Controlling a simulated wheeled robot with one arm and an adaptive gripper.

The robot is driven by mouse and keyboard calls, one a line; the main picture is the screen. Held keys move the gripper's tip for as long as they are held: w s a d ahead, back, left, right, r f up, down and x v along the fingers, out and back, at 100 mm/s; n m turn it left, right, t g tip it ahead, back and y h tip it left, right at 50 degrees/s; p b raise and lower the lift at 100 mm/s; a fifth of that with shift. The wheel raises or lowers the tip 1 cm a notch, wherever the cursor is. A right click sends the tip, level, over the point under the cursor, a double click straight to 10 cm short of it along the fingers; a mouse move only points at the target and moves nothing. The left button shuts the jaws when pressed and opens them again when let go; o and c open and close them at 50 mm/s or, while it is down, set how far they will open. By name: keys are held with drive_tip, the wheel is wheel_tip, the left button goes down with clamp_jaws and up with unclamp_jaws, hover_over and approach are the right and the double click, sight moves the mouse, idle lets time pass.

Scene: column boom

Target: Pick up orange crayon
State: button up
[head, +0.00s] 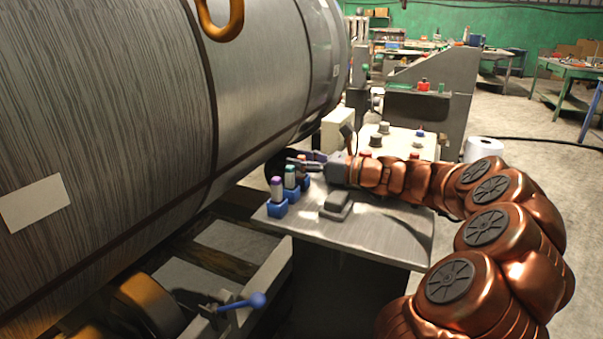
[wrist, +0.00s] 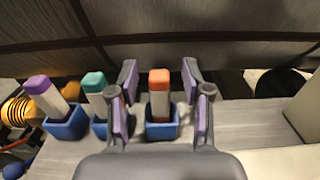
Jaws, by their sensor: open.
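The orange crayon (wrist: 159,92) stands upright in a blue holder (wrist: 162,130) in the wrist view, with an orange top and a white body. My gripper (wrist: 160,95) is open, with one finger on each side of the crayon; I cannot tell whether either finger touches it. In the head view my gripper (head: 305,162) reaches in from the right over the far edge of the grey table, and the orange crayon is mostly hidden by it.
A teal crayon (wrist: 96,92) and a purple crayon (wrist: 50,95) stand in blue holders left of the orange one. A grey block (head: 337,204) lies on the table (head: 370,235). A large metal cylinder (head: 130,100) looms close behind the holders.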

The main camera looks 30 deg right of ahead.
clamp_jaws()
drive_tip(key=shift+r, duration=0.1)
idle(0.4)
